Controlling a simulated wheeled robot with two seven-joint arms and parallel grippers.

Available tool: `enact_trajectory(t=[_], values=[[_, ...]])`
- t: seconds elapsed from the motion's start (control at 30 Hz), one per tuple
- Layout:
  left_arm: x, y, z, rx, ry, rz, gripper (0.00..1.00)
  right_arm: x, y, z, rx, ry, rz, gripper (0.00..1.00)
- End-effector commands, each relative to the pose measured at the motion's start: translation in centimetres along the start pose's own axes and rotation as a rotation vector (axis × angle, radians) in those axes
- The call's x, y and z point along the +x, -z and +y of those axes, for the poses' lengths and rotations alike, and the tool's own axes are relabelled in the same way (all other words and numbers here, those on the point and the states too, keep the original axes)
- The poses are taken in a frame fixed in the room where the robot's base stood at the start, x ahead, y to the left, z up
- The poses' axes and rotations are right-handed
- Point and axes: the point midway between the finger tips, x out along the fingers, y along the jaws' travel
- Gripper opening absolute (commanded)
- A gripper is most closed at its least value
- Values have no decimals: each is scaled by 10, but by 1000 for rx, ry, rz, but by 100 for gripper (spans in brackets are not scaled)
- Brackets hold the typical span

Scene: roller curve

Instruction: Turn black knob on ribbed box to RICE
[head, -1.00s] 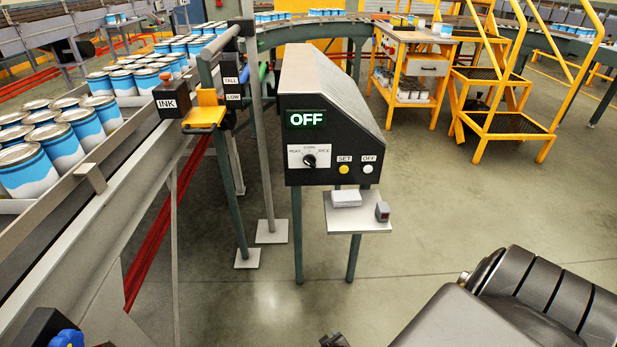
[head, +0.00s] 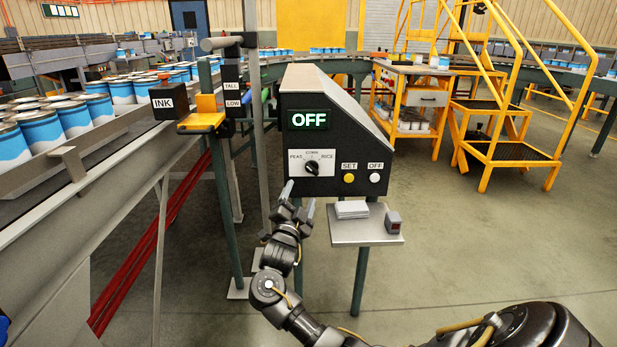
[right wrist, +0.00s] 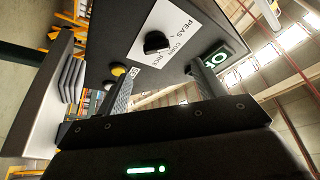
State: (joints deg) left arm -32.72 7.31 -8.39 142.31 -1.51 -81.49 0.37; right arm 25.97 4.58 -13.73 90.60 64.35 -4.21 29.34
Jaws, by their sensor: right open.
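The dark box (head: 332,125) with a sloped top stands on green legs at the centre of the head view. Its display reads OFF. The black knob (head: 312,168) sits on a white plate marked PEAS, CORN and RICE; I cannot tell surely which word it points to. The knob (right wrist: 156,42) also shows in the right wrist view, ahead of the fingers. My right gripper (head: 300,198) is open and empty, just below and in front of the knob plate, apart from the knob. It also shows in the right wrist view (right wrist: 163,72). My left gripper is out of view.
A yellow SET button (head: 349,178) and a white OFF button (head: 375,177) are right of the knob. A small shelf (head: 345,232) juts out below. A grey post (head: 252,110) and the can conveyor (head: 110,165) stand left.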

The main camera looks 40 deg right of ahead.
Motion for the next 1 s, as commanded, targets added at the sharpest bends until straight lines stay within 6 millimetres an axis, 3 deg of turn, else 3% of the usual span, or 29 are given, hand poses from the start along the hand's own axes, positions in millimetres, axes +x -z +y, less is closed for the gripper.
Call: enact_trajectory(t=[0.53,0.73,1.0], values=[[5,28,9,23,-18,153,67,90,1,2,-7,0,3,69],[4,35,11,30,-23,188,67,104,0,2,-5,-1,0,69],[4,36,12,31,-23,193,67,106,0,2,-6,-1,0,69]])
